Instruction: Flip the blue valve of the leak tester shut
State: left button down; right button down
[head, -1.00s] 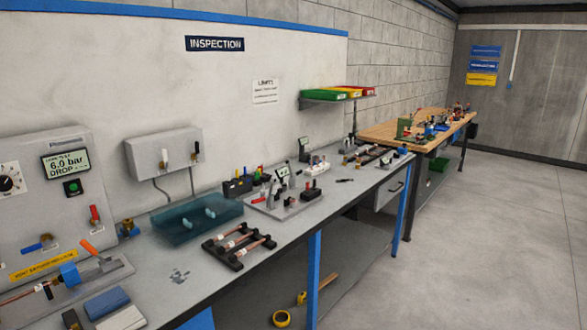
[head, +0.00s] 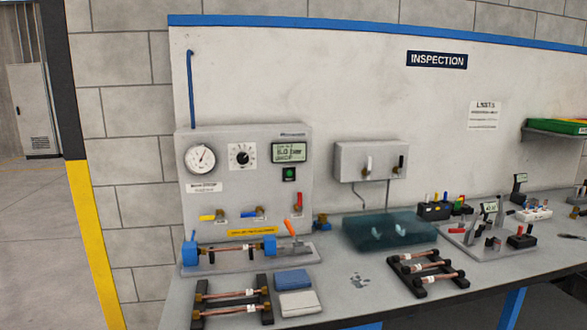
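The leak tester (head: 238,165) is a grey box at the left end of the bench, with a dial gauge (head: 200,158), a knob and a small green display. Three valve levers sit along its lower front. The yellow lever (head: 208,217) and the blue valve lever (head: 249,214) both lie about level. The red lever (head: 298,200) stands upright. A copper tube (head: 236,250) lies clamped between blue end fittings in a fixture in front of the tester. Neither of my grippers is in view.
Racks of copper tubes (head: 196,310) and (head: 392,258) lie on the bench. Blue and white blocks (head: 292,280), a teal tray (head: 352,243) and a wall box with two levers (head: 372,146) are nearby. Open floor (head: 35,230) lies left of the yellow-edged wall corner.

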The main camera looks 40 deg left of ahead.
aim_at(259, 214)
jog(key=u, duration=1.75)
